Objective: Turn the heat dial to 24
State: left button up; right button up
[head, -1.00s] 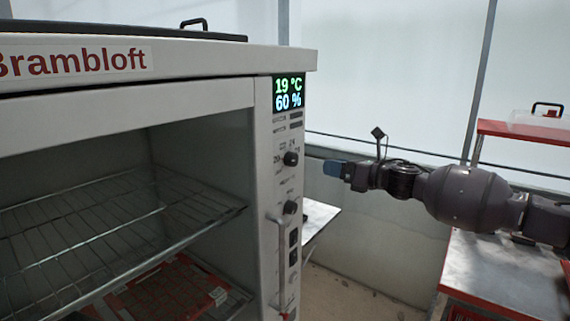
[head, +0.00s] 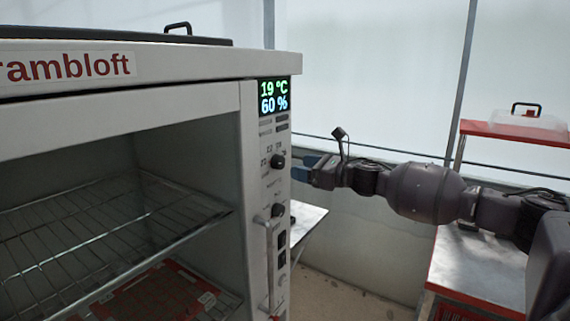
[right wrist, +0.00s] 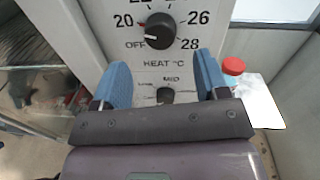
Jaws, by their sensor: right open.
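The heat dial (right wrist: 160,31) is a black round knob on the white panel, ringed by 20, 26, 28 and OFF. Its white mark points left and slightly down, toward OFF. The dial also shows in the head view (head: 278,162). The display (head: 274,96) above it reads 19 °C and 60 %. My right gripper (right wrist: 163,75) is open and empty, its blue fingers wide apart, below the dial in the wrist view and not touching it. In the head view the right gripper (head: 302,168) is just right of the panel. My left gripper is not in view.
A second knob (head: 278,210) sits below the heat dial, and a vertical door handle (head: 267,265) lies below that. The cabinet (head: 190,85) is open with wire shelves inside. A red-edged table (head: 475,265) stands at right. A red cap (right wrist: 233,66) shows beside the panel.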

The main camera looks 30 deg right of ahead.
aim_at(282, 163)
jog(key=x, duration=0.3)
jog(key=shift+w+a, duration=0.2)
jog(key=shift+w, duration=0.1)
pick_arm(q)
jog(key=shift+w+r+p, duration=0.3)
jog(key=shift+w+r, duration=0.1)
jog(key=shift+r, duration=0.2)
pick_arm(e)
jog(key=shift+x, duration=1.2)
jog(key=shift+c, duration=0.2)
jog(key=c, duration=0.9)
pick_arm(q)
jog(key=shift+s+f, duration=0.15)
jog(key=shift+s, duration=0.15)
